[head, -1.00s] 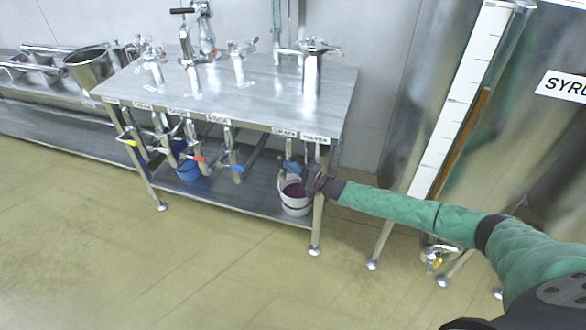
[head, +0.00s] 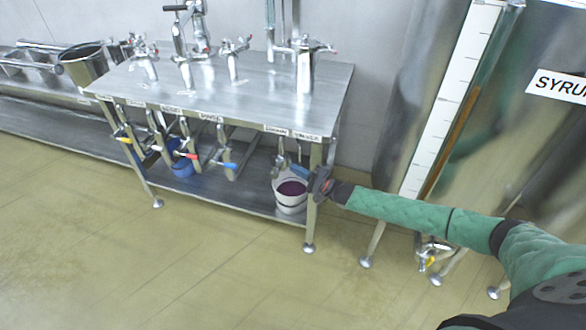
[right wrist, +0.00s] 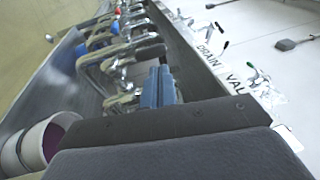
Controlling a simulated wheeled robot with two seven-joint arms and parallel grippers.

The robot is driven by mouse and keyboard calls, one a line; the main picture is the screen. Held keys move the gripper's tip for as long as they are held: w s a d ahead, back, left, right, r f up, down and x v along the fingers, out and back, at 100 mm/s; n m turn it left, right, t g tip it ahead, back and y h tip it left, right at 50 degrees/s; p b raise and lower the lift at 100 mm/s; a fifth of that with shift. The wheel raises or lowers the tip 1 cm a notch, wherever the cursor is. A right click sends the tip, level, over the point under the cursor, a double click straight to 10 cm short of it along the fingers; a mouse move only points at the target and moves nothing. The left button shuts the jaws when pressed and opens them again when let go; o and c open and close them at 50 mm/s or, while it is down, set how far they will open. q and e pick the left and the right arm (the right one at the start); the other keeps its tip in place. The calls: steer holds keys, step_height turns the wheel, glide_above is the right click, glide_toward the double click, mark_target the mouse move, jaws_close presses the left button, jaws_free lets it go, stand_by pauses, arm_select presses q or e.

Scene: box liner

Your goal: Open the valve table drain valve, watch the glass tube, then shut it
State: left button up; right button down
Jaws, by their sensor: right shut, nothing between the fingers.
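The steel valve table (head: 225,95) stands in the middle of the head view. Below its front edge, at the right end, the drain valve's blue lever (head: 300,171) points to the right, towards my right gripper (head: 320,183). That gripper is shut and empty, by the table's front right leg. In the right wrist view the blue lever (right wrist: 158,88) lies just past the dark fingers; I cannot tell if they touch. The glass tube (head: 452,140) on the syrup tank shows an amber column beside a white scale (head: 452,95). My left gripper is out of view.
A white bucket (head: 279,186) holding dark purple liquid stands on the lower shelf under the drain. Other valves with yellow, red (head: 190,156) and blue levers hang further left. A blue bucket (head: 182,167) stands behind them. The floor in front is clear.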

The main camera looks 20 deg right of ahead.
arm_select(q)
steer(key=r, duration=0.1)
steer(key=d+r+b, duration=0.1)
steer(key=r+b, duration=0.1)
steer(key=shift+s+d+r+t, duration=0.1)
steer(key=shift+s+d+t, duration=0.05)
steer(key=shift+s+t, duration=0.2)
arm_select(e)
steer(key=r+v, duration=0.1)
steer(key=v, duration=0.7)
steer(key=shift+r, duration=0.3)
steer(key=shift+d+n, duration=0.1)
steer(key=shift+n, duration=0.2)
